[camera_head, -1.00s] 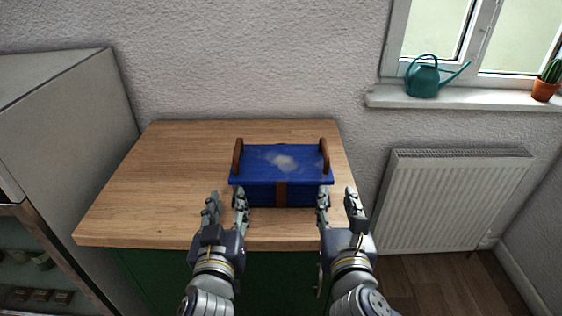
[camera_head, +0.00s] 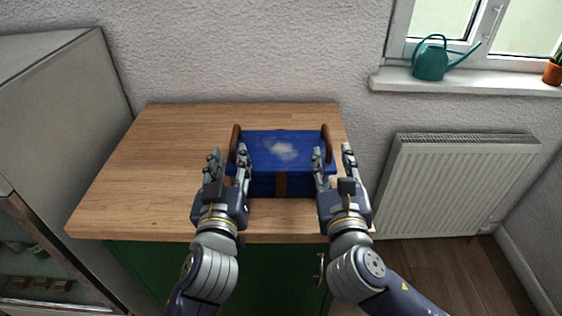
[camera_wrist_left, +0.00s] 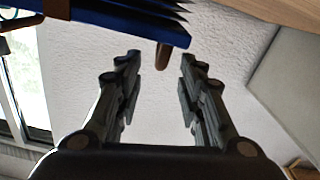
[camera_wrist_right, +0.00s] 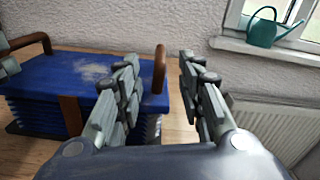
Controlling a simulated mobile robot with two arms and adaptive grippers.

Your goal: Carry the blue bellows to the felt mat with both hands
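The blue bellows (camera_head: 283,152) rests on the wooden worktop. It has a pale worn patch on top, a brown strap in front and a brown handle at each end. My left gripper (camera_head: 228,160) is open at the left end. The left handle (camera_wrist_left: 162,56) appears between its fingertips in the left wrist view, beyond them and not gripped. My right gripper (camera_head: 333,157) is open at the right end. The right handle (camera_wrist_right: 160,68) shows between its fingers in the right wrist view, not gripped. I see no felt mat in any view.
The wooden worktop (camera_head: 160,165) is clear to the left of the bellows. A grey cabinet (camera_head: 60,110) stands at the left. A radiator (camera_head: 450,185) is on the wall at the right, below a sill with a teal watering can (camera_head: 430,62).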

